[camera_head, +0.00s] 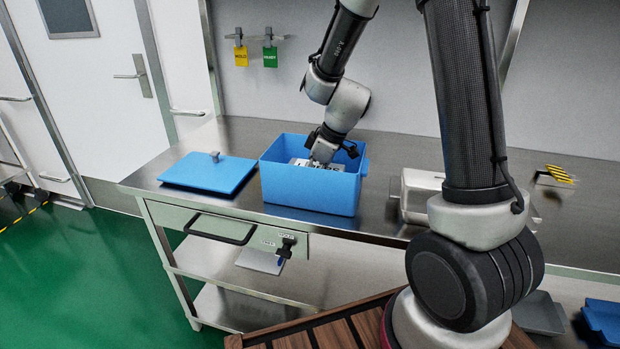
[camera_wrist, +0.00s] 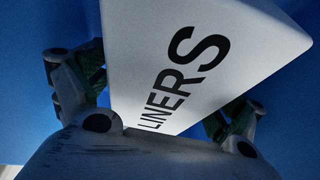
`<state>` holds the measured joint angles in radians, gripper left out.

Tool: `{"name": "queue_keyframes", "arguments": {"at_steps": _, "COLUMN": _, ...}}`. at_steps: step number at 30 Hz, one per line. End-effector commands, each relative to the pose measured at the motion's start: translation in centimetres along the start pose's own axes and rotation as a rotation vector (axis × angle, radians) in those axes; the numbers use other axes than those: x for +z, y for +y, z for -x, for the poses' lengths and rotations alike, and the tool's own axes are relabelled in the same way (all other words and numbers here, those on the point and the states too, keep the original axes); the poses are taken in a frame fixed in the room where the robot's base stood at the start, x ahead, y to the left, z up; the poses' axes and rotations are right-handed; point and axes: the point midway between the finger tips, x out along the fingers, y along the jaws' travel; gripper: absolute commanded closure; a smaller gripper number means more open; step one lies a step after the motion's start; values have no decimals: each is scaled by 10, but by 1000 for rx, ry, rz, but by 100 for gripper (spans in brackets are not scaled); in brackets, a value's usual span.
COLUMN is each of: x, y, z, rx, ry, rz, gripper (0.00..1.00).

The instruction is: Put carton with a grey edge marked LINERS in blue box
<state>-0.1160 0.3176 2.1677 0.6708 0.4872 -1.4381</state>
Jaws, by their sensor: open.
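The white carton marked LINERS (camera_wrist: 225,75) is inside the blue box (camera_head: 308,190), and its pale top shows just above the front rim in the head view (camera_head: 328,166). It looks tilted in the wrist view. I cannot make out its grey edge. My gripper (camera_wrist: 155,95) reaches down into the box from above, with its fingers open on either side of the carton. In the head view my gripper (camera_head: 322,148) hides part of the carton. Whether the carton rests on the box floor is hidden.
A blue lid (camera_head: 208,173) with a grey knob lies flat on the steel bench (camera_head: 400,150), left of the box. A pale grey container (camera_head: 418,190) stands to the right, partly behind my arm. Yellow and green tags (camera_head: 270,57) hang on the wall behind.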

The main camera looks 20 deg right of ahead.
Motion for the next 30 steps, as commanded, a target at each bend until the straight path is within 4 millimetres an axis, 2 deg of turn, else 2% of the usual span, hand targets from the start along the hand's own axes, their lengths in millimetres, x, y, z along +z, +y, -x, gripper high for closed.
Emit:
{"name": "queue_keyframes", "arguments": {"at_steps": 8, "x": -1, "y": 1, "z": 7, "rx": 2, "ry": 2, "rz": 2, "gripper": 5}}
{"name": "queue_keyframes", "arguments": {"at_steps": 11, "x": -2, "y": 1, "z": 22, "rx": 3, "ry": 3, "rz": 2, "gripper": 5}}
{"name": "queue_keyframes", "arguments": {"at_steps": 21, "x": 0, "y": 0, "z": 96, "rx": 4, "ry": 2, "rz": 0, "gripper": 5}}
{"name": "queue_keyframes", "arguments": {"at_steps": 25, "x": -1, "y": 0, "z": 113, "rx": 2, "ry": 2, "rz": 0, "gripper": 5}}
{"name": "queue_keyframes", "arguments": {"at_steps": 30, "x": 0, "y": 0, "z": 121, "rx": 1, "ry": 0, "rz": 0, "gripper": 5}}
